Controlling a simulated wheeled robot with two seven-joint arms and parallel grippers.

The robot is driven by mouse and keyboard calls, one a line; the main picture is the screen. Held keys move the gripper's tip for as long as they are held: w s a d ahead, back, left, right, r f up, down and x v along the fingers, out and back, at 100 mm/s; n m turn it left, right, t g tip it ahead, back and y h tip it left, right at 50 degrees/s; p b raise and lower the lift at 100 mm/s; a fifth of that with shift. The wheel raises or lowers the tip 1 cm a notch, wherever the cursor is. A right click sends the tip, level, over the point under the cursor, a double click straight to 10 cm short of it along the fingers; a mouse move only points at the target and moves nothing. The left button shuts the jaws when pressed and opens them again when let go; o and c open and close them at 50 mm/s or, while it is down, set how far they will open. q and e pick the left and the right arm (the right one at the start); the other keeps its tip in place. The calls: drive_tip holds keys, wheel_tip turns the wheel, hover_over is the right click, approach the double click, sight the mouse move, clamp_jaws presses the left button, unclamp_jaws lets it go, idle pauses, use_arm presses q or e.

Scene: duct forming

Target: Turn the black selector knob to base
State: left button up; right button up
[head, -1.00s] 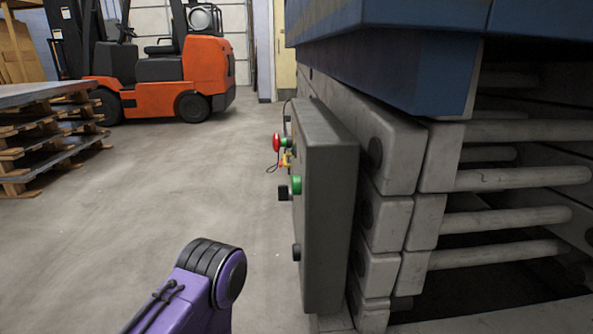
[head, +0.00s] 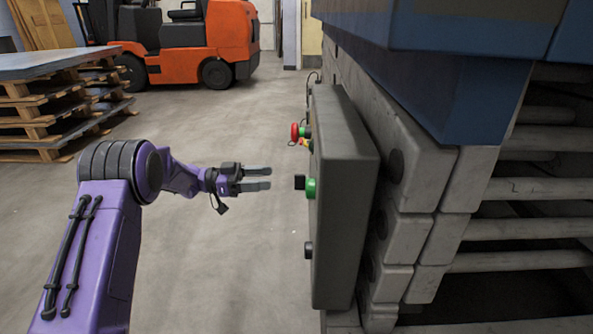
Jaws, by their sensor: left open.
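The grey control box (head: 345,190) is seen nearly edge-on, its front face turned to the left. A black knob (head: 299,182) sticks out from its middle, beside a green part (head: 311,188). A smaller black knob (head: 308,250) sits lower on the same face. I cannot read any markings, so I cannot tell which one is the selector or how it is set. My left gripper (head: 268,179) is open and empty, its two fingers pointing right toward the upper black knob, with a small gap between. My right gripper is not in view.
A red mushroom button (head: 295,132) and a yellow part (head: 305,145) sit higher on the box. The grey and blue machine (head: 420,175) stands behind it to the right. Pallets with sheets (head: 60,65) are at left, an orange forklift (head: 205,40) behind. The floor between is clear.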

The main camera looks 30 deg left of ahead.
sight(297, 175)
use_arm(q)
drive_tip(key=shift+m+g, duration=0.3)
drive_tip(key=shift+g, duration=0.3)
drive_tip(key=b+x, duration=0.1)
drive_tip(key=x, duration=0.2)
drive_tip(key=b+x, duration=0.1)
drive_tip(key=x, duration=0.2)
drive_tip(key=r+x, duration=0.1)
drive_tip(key=x, duration=0.2)
drive_tip(key=shift+b, duration=0.4)
drive_tip(key=shift+d+r, duration=0.15)
drive_tip(key=shift+d, duration=0.15)
clamp_jaws()
